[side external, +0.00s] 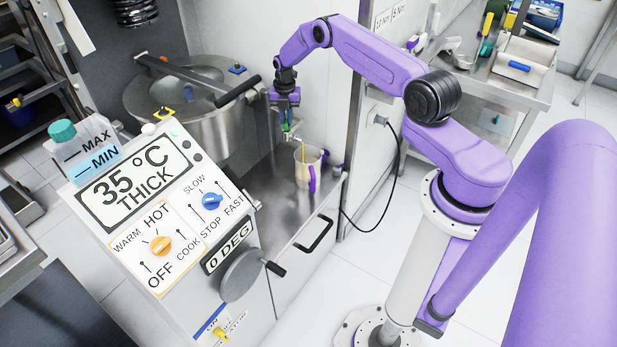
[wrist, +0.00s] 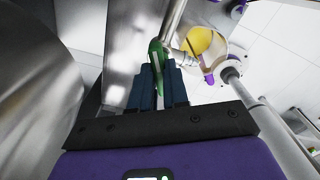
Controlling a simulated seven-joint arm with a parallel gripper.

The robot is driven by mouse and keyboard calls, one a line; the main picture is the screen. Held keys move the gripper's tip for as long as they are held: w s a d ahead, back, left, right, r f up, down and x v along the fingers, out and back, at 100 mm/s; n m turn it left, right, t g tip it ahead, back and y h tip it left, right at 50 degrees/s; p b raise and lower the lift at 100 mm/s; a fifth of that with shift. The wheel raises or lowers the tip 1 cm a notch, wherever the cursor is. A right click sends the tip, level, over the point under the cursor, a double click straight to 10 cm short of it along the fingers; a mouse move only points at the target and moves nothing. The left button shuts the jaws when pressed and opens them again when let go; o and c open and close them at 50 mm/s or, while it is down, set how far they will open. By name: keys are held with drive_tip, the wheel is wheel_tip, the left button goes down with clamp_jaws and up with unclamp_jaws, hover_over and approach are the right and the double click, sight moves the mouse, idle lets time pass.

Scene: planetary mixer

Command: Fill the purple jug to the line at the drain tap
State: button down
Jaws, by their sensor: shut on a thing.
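The jug (side external: 306,172) stands upright on the steel shelf beside the mixer; its body is pale and its handle (side external: 312,179) purple. In the wrist view the jug's open mouth (wrist: 222,52) is at upper right, with yellow contents (wrist: 198,41) inside. A thin yellow streak (side external: 303,151) shows at the spout over the jug. My gripper (side external: 286,126) is at the drain tap, left of and above the jug. In the wrist view my gripper (wrist: 158,84) is shut on the green tap handle (wrist: 157,66). I cannot make out the fill line.
The steel kettle (side external: 205,120) is close on the left. The tilted control panel (side external: 160,205) reads 35°C, THICK and 0 DEG. A wall is behind my gripper. The shelf (side external: 275,210) in front of the jug is bare. A black cable (side external: 388,200) hangs at right.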

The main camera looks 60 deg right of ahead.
drive_tip(key=shift+m, duration=2)
drive_tip(key=shift+m, duration=0.9)
drive_tip(key=c, duration=0.9)
unclamp_jaws()
drive_tip(key=shift+r, duration=0.15)
drive_tip(key=shift+r, duration=2.85)
